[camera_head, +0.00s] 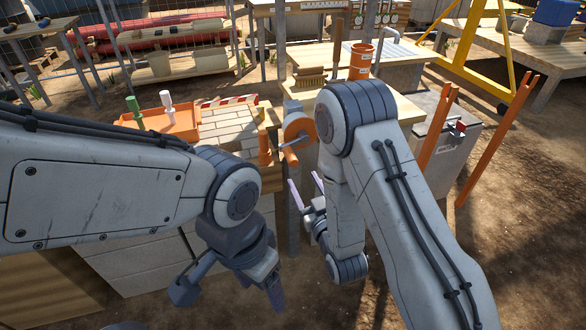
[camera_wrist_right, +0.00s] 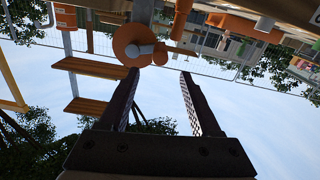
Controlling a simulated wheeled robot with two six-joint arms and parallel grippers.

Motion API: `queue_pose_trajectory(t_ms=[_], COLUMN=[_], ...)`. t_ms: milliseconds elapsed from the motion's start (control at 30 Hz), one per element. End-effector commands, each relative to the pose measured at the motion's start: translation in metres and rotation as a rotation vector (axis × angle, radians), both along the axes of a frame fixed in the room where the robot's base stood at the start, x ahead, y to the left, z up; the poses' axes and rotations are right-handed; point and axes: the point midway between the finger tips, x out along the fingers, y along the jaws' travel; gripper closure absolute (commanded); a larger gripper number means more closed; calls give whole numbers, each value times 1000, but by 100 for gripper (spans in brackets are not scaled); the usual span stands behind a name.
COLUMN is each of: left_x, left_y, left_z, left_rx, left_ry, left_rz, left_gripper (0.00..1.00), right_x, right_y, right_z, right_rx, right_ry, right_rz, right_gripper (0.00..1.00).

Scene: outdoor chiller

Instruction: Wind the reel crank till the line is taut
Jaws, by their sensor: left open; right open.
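The reel (camera_head: 299,126) is an orange disc on a grey post at the front edge of the workbench. A crank with a small handle (camera_head: 292,143) shows on its near side. The reel (camera_wrist_right: 128,38) also shows in the right wrist view, upside down, with a grey hub piece. My right gripper (camera_head: 305,180) is open and empty, just below the reel and apart from it. Its two fingers (camera_wrist_right: 160,75) point toward the reel, which lies nearer the left finger. My left gripper (camera_head: 231,295) is open and empty, low in front of the bench. I cannot make out the line.
An orange tray (camera_head: 180,126) holds a green and a white bottle-like item on the bench at left. A brick-patterned block (camera_head: 228,128) lies beside it. Orange posts (camera_head: 497,138) rise at right. Bare ground is at lower right.

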Motion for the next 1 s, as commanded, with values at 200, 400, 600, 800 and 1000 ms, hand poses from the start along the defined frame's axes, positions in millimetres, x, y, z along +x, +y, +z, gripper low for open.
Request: queue_pose_trajectory(t_ms=[200,400,600,800,1000], left_x=[0,0,0,0,0], left_y=[0,0,0,0,0], left_z=[-42,-72,-101,-130,-122], left_rx=[0,0,1,1,0], left_ry=[0,0,1,1,0], left_rz=[0,0,0,0,0], left_gripper=[29,29,29,29,29], right_x=[9,14,28,39,72], right_y=[3,4,9,13,23], right_z=[-7,-6,-7,-5,0], right_rx=[2,2,3,2,0], right_ry=[-5,-5,-5,-6,1], right_rz=[1,1,1,1,1], right_gripper=[36,36,36,36,36])
